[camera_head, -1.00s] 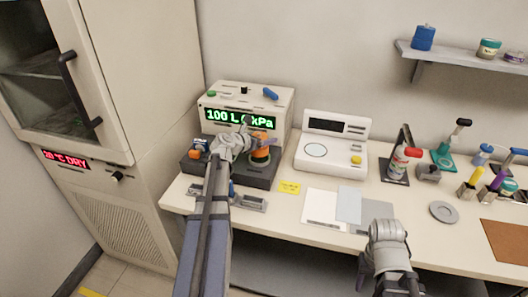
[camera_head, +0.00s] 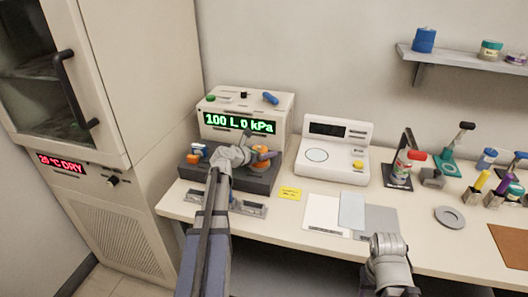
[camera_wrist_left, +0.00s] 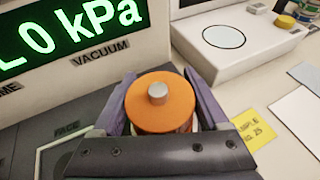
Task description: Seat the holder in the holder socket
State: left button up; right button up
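The holder (camera_head: 261,153) is a round orange piece; in the left wrist view its orange top (camera_wrist_left: 161,103) has a metal knob in the middle. My left gripper (camera_wrist_left: 163,105) has a finger on each side of it and is shut on it. It is upright over the right part of the dark grey base (camera_head: 232,183) of the vacuum unit. The holder socket is hidden beneath the holder and gripper, so I cannot tell whether the holder is fully down in it. Of my right arm only a grey wrist part shows at the lower right.
The vacuum unit (camera_head: 220,103) with a green display stands behind the base. Another small orange and blue part (camera_head: 196,155) is at the base's left. A white scale (camera_head: 333,150) stands to the right. A yellow label (camera_head: 290,194) and paper sheets (camera_head: 326,212) lie in front.

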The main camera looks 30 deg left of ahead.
pick_arm(q)
jog(key=o, duration=0.3)
jog(key=shift+r, duration=0.3)
jog(key=p+v, duration=0.4)
jog(key=v, duration=0.6)
jog(key=shift+s, duration=0.3)
jog(key=shift+s+a+r+p, duration=0.1)
jog(key=shift+s+p, duration=0.1)
jog(key=shift+s, duration=0.15)
jog(key=shift+s+a+r+p, duration=0.1)
jog(key=shift+s+p, duration=0.1)
jog(key=shift+s, duration=0.15)
